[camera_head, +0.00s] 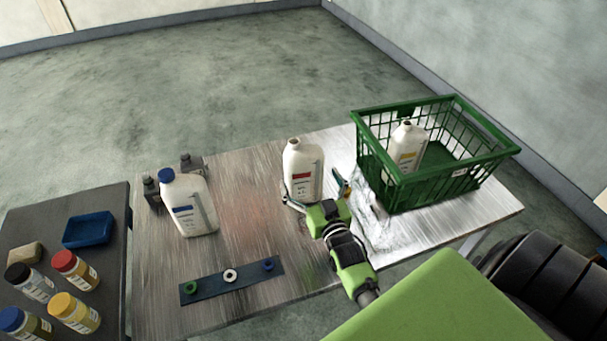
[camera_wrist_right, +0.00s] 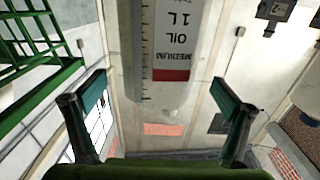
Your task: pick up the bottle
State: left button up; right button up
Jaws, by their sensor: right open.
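A white bottle with a red label (camera_head: 303,172) stands upright in the middle of the metal table. My right gripper (camera_head: 315,197) is open just in front of it, with its fingers spread to either side of the bottle's lower part. In the right wrist view the same bottle (camera_wrist_right: 168,60) fills the upper middle, its label reading "MEDIUM OIL 1 L" upside down. The open right gripper's fingers (camera_wrist_right: 160,108) show to the left and right of it, apart from its sides. My left gripper is not in view.
A blue-capped white bottle (camera_head: 188,204) stands left. A blue strip (camera_head: 250,279) with small caps lies in front. Several jars and a blue tray (camera_head: 89,230) are on the dark side table.

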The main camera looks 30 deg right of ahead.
aim_at(307, 174)
jog(key=p+x, duration=0.1)
jog(key=x, duration=0.3)
jog(key=shift+w+d+r, duration=0.1)
jog(key=shift+r, duration=0.05)
jog(key=shift+w+d+p, duration=0.1)
jog(key=shift+w+p, duration=0.2)
jog(key=shift+w, duration=0.1)
jog(key=c, duration=1.2)
